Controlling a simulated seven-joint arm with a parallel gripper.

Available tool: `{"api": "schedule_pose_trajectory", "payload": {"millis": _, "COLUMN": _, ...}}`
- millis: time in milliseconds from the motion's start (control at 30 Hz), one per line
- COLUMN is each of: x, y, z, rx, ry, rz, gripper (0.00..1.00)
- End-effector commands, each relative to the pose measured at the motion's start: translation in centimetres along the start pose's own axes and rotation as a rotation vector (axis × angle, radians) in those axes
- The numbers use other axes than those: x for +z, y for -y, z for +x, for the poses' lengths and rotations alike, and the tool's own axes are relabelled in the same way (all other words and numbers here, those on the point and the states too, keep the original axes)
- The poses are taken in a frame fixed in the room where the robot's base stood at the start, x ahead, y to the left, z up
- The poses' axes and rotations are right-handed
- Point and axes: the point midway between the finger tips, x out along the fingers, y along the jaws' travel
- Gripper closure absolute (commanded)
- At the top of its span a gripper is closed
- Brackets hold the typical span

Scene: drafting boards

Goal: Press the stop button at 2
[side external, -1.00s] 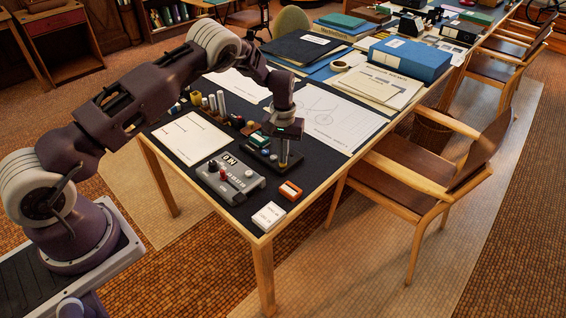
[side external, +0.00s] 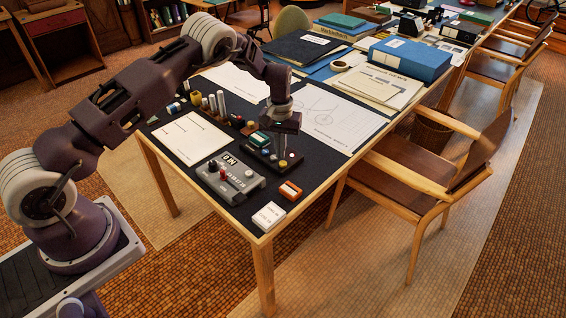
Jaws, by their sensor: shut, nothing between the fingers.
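A grey control box (side external: 238,187) lies near the front of the desk. It has a small black-and-white display (side external: 229,159), a red knob or button (side external: 222,168), a dark one beside it and a pale round one (side external: 249,173). The markings are too small to read surely, so I cannot tell which part is the stop button or what number shows. I cannot tell whether the fingertips touch the strip.
White sheets (side external: 187,138), small cylinders (side external: 213,103) and a blue box (side external: 409,60) occupy the desk. A wooden chair (side external: 420,170) stands at the right side.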

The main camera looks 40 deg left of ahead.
Motion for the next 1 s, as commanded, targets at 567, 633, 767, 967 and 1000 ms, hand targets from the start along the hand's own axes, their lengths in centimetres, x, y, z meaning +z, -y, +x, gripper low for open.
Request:
{"api": "schedule_pose_trajectory", "payload": {"millis": 567, "x": -1.5, "y": 2.5, "z": 0.0, "rx": 0.0, "ry": 0.0, "rz": 0.0, "gripper": 1.0}}
{"api": "schedule_pose_trajectory", "payload": {"millis": 633, "x": -1.5, "y": 2.5, "z": 0.0, "rx": 0.0, "ry": 0.0, "rz": 0.0, "gripper": 1.0}}
{"api": "schedule_pose_trajectory", "payload": {"millis": 767, "x": -1.5, "y": 2.5, "z": 0.0, "rx": 0.0, "ry": 0.0, "rz": 0.0, "gripper": 1.0}}
{"api": "schedule_pose_trajectory", "payload": {"millis": 967, "x": -1.5, "y": 2.5, "z": 0.0, "rx": 0.0, "ry": 0.0, "rz": 0.0, "gripper": 1.0}}
{"api": "schedule_pose_trajectory", "payload": {"millis": 1000, "x": -1.5, "y": 2.5, "z": 0.0, "rx": 0.0, "ry": 0.0, "rz": 0.0, "gripper": 1.0}}
